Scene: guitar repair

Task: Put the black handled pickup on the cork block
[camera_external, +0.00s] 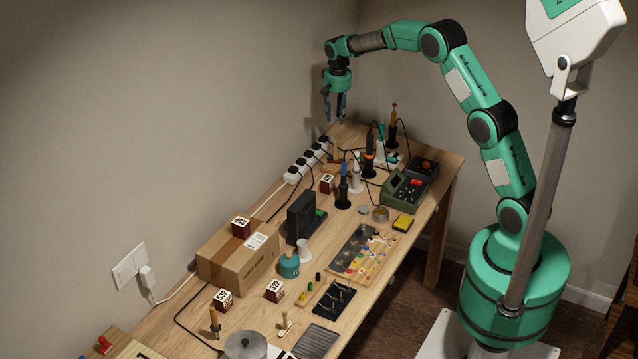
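My gripper (335,120) hangs fingers-down in the air above the far end of the workbench, near the wall. Its two fingers are apart with nothing visible between them. Several upright handled tools stand in holders below and to its right. I cannot single out the cork block with certainty.
A white power strip (308,160) runs along the wall. A green device (405,189) and a dark device (424,167) stand at the far right. A cardboard box (238,257), black stand (300,217) and parts tray (362,250) fill the nearer bench. Cables cross between the tools.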

